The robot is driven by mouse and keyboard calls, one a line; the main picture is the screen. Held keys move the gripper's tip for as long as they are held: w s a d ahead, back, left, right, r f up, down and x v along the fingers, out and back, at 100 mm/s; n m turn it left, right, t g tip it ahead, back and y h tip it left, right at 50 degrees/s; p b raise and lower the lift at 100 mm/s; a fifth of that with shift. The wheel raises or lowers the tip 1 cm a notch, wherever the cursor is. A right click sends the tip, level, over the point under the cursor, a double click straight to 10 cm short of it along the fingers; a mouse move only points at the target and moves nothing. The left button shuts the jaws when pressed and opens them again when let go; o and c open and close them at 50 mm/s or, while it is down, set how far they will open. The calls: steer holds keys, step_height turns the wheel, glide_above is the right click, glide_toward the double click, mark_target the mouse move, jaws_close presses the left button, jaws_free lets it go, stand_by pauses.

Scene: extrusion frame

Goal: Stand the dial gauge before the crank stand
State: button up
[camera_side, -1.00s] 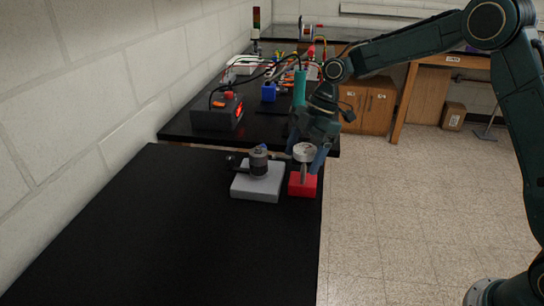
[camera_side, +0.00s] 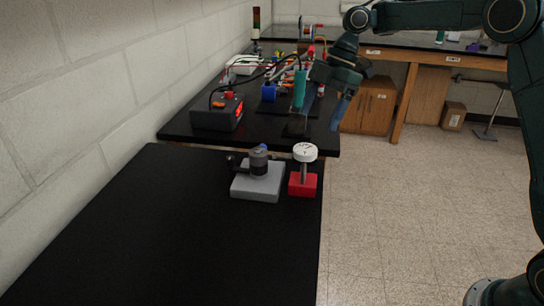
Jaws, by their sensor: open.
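The dial gauge (camera_side: 304,170) stands upright on the black table. It has a white round dial on a thin post and a red square base. It is just right of the crank stand (camera_side: 258,183), near the table's right edge. The crank stand has a light grey block base, a dark grey cylinder with a blue top, and a dark crank arm pointing left. A narrow gap shows between the two bases. My gripper (camera_side: 322,116) is open and empty, above and behind the dial gauge, clear of it.
A second black bench behind holds a dark power supply (camera_side: 218,114) with a lit red display, a blue block (camera_side: 269,92), a teal cylinder (camera_side: 299,88) and several cables. The front of the near table (camera_side: 170,245) is clear. A wall runs along the left.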

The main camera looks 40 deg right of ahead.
steer(key=shift+r, duration=0.1)
stand_by(0.6)
steer(key=s+a+r+m+t+h, duration=0.1)
steer(key=s+r+m, duration=0.3)
steer(key=s, duration=0.3)
steer(key=s+a+r+m+t, duration=0.1)
steer(key=s+r+m+t, duration=0.1)
steer(key=s+r+m, duration=0.4)
steer(key=s+d+f+m+t+h, duration=0.1)
steer(key=s+f+m, duration=0.3)
steer(key=s, duration=0.5)
steer(key=s+d+f+m+t+h, duration=0.1)
steer(key=s+d+f+m+h, duration=0.1)
steer(key=s, duration=0.8)
steer(key=shift+d+f+m, duration=0.85)
steer(key=shift+d+m, duration=0.05)
steer(key=shift+d, duration=0.3)
